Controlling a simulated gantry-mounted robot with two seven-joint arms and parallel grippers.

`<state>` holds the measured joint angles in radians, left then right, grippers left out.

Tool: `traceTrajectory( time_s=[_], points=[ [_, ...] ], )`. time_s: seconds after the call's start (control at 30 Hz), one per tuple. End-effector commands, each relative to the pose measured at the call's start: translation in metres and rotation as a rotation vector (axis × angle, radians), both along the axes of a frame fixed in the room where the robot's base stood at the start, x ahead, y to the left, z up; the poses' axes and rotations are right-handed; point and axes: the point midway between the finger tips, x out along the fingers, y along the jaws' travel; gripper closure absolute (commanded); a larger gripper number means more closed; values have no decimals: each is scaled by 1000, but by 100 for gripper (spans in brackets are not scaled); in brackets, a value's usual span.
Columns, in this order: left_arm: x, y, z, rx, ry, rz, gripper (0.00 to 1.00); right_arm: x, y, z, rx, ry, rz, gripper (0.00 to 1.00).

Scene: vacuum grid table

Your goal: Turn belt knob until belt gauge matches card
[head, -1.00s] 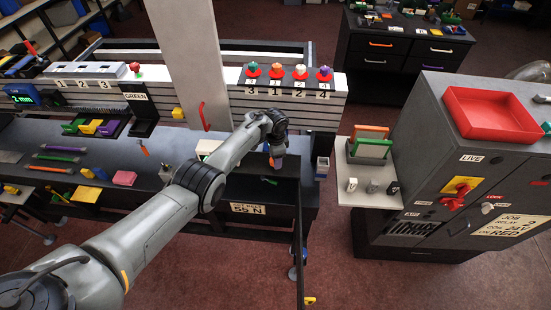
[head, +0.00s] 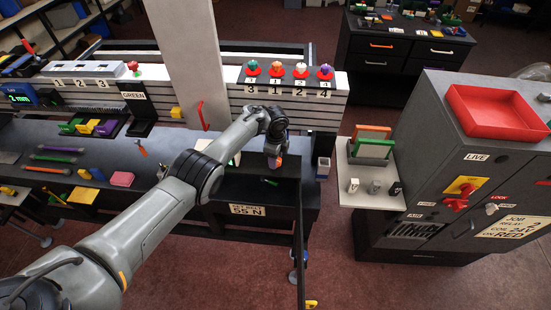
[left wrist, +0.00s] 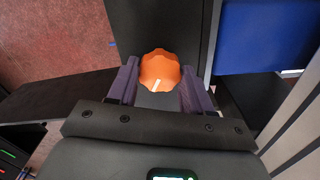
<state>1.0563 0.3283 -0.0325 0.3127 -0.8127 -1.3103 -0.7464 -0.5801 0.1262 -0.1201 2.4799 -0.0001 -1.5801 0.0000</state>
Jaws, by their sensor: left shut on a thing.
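The orange belt knob (left wrist: 159,68) is lobed and has a white mark on its edge nearest the gripper in the left wrist view. My left gripper (head: 274,160) has purple fingers, which sit on either side of the knob and are shut on it. In the head view the gripper hides most of the knob. The card (head: 247,210) on the front of the dark bench reads 55 N; my arm partly covers its upper line. I cannot make out a belt gauge reading. My right gripper is not in view.
A dark upright post (head: 299,235) stands just right of the card. A grey cabinet (head: 440,130) with a red tray (head: 495,112) is at the right, with a white side shelf (head: 362,186). Colored knobs (head: 300,70) line the back ledge. A green 2 mm display (head: 18,98) is at far left.

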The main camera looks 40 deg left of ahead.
Motion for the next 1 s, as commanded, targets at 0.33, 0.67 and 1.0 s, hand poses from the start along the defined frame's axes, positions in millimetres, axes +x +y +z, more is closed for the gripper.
traceTrajectory(
  time_s=[0.33, 0.67, 1.0],
  points=[
    [0, 0, 0, -1, 0, -17, 81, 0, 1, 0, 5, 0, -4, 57],
    [0, 0, 0, 0, 0, -15, 25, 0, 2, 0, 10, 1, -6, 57],
    [0, 0, 3, 0, -1, -14, 25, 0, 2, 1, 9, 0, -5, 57]
  ],
)
